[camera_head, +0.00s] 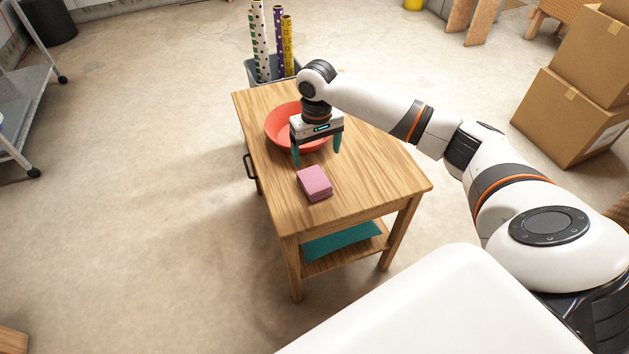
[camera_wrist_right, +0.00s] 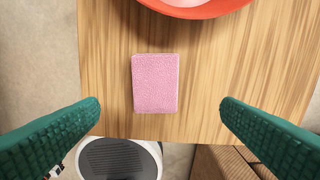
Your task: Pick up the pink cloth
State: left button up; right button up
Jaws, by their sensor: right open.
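The pink cloth (camera_head: 314,182) is a small folded block lying on the wooden table (camera_head: 365,185), towards its near left part. In the right wrist view the cloth (camera_wrist_right: 155,83) lies flat on the wood, between the two green fingers but farther off than their tips. My right gripper (camera_head: 316,157) points down above the table, just behind the cloth in the head view. It is open and empty, and its fingers (camera_wrist_right: 160,108) are spread wide in the wrist view. My left gripper does not show.
A red bowl (camera_head: 281,127) stands on the table behind the gripper, close to the cloth. A grey bin (camera_head: 262,73) with patterned rolls stands behind the table. Cardboard boxes (camera_head: 568,115) are stacked at the right. A teal item (camera_head: 340,241) lies on the lower shelf.

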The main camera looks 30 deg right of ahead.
jog(key=b, duration=0.1)
send_over(315, 179)
notch_tip(315, 179, down, 5)
jog(key=shift+d+f, duration=0.1)
notch_tip(315, 179, down, 4)
jog(key=shift+r+b, duration=0.25)
jog(key=shift+b, duration=0.3)
jog(key=shift+f, duration=0.4)
jog(key=c, duration=1.1)
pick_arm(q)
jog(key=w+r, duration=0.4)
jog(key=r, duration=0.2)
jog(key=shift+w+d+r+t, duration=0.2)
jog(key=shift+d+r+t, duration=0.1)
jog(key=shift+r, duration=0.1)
pick_arm(e)
jog(key=shift+o, duration=0.2)
jog(key=shift+r, duration=0.15)
